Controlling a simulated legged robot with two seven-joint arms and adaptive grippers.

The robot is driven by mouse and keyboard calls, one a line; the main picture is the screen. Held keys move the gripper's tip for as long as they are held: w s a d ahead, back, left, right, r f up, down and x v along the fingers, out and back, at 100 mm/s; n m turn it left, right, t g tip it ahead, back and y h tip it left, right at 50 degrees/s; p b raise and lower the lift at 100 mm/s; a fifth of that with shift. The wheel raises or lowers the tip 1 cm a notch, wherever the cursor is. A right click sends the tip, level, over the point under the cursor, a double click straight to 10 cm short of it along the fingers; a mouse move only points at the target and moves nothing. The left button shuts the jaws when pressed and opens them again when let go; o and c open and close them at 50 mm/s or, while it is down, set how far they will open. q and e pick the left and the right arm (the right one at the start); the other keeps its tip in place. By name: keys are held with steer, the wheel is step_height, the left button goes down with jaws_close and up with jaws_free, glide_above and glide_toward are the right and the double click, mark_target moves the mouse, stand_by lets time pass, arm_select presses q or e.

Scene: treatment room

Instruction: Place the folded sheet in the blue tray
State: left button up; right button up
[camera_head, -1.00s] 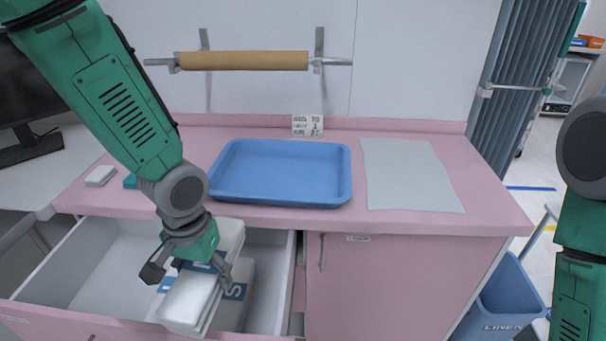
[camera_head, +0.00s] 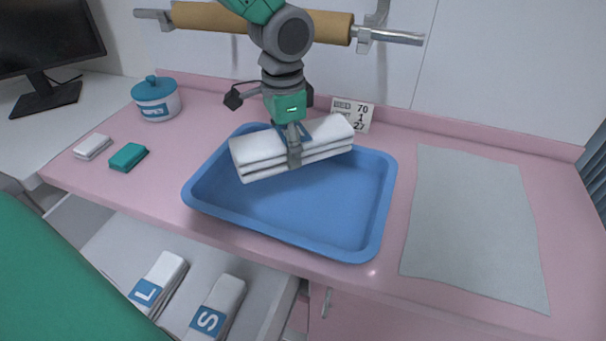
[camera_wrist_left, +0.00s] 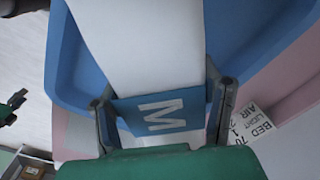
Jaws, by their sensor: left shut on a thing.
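The folded sheet (camera_head: 262,154) is a white stack with a blue band marked M, which reads in the left wrist view (camera_wrist_left: 160,112). My left gripper (camera_head: 292,142) is shut on it from above, around its middle. The blue tray (camera_head: 300,215) is on the pink counter. The sheet is held level over the tray's back part and covers some of its rear rim; I cannot tell whether it touches the tray. The tray's front part is empty.
A grey mat (camera_head: 470,225) lies right of the tray. A small card (camera_head: 352,114) stands behind it, under a paper roll (camera_head: 210,17). A lidded jar (camera_head: 156,98), green block (camera_head: 128,157) and white block (camera_head: 92,147) are left. The open drawer (camera_head: 110,245) holds sheets marked L and S.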

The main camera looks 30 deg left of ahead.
arm_select(q)
glide_above(289, 191)
step_height(289, 191, down, 5)
steer(key=shift+a+r, duration=0.1)
steer(key=shift+r, duration=0.05)
steer(key=shift+w+f+b, duration=0.1)
steer(key=shift+f+b, duration=0.2)
steer(key=shift+f, duration=0.35)
step_height(289, 191, down, 2)
steer(key=shift+f, duration=0.4)
steer(key=o, duration=1.3)
steer(key=shift+o, duration=0.2)
step_height(289, 191, up, 12)
steer(key=shift+r+p, duration=0.1)
steer(key=shift+p, duration=0.55)
